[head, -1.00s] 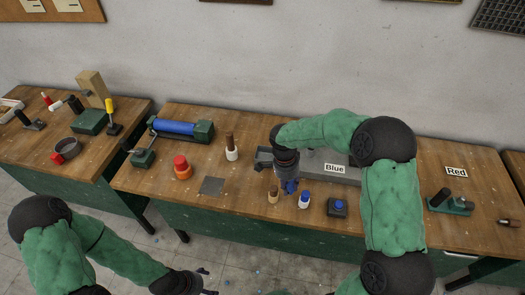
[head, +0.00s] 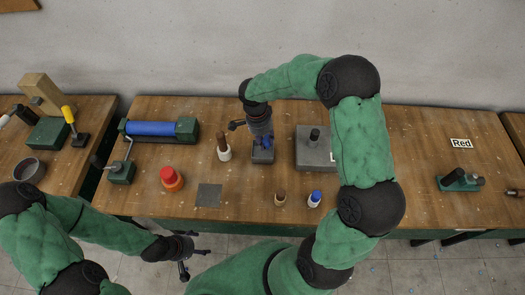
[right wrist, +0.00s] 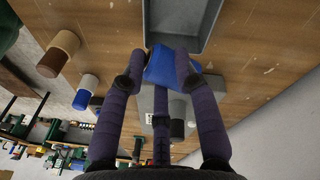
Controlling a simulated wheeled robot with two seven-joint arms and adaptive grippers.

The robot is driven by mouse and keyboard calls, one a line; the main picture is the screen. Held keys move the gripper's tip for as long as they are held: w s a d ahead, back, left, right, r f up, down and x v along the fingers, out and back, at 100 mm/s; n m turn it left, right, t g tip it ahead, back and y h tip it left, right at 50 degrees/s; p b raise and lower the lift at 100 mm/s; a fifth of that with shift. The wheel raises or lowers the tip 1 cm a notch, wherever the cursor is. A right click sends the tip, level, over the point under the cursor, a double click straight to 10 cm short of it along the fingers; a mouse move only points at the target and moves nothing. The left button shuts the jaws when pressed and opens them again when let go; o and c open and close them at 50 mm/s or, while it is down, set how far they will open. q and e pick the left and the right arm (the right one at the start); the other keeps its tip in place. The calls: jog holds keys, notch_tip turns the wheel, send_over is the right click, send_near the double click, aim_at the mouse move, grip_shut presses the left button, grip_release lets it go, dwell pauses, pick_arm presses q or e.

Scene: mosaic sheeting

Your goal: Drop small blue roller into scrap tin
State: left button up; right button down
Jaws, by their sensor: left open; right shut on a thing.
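The small blue roller (right wrist: 172,68) is held between the fingers of my right gripper (right wrist: 174,62) in the right wrist view. Its exact shape is partly hidden by the fingers. The scrap tin, a shallow open grey tray (right wrist: 185,46), lies just beyond the roller in that view. In the head view, my right gripper (head: 263,140) reaches down over the grey tin (head: 263,158), with a bit of blue between its fingers. Whether the roller touches the tin is unclear. My left gripper (head: 186,257) is open and empty in front of the bench.
A brown-topped bottle (head: 223,148) stands left of the tin, and a grey slab with a black knob (head: 312,150) to its right. Brown-topped (head: 280,199) and blue-capped (head: 315,198) bottles stand in front. A red-topped jar (head: 171,180) and a large blue roller (head: 158,129) are further left.

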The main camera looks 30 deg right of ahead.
jog(key=shift+f+b, duration=0.9)
jog(key=shift+f, duration=1.55)
jog(key=c, duration=0.9)
grip_release()
jog(key=shift+o, duration=0.2)
notch_tip(320, 180, up, 12)
jog(key=w+a, duration=0.1)
jog(key=shift+w+a, duration=0.15)
jog(key=shift+w, duration=0.2)
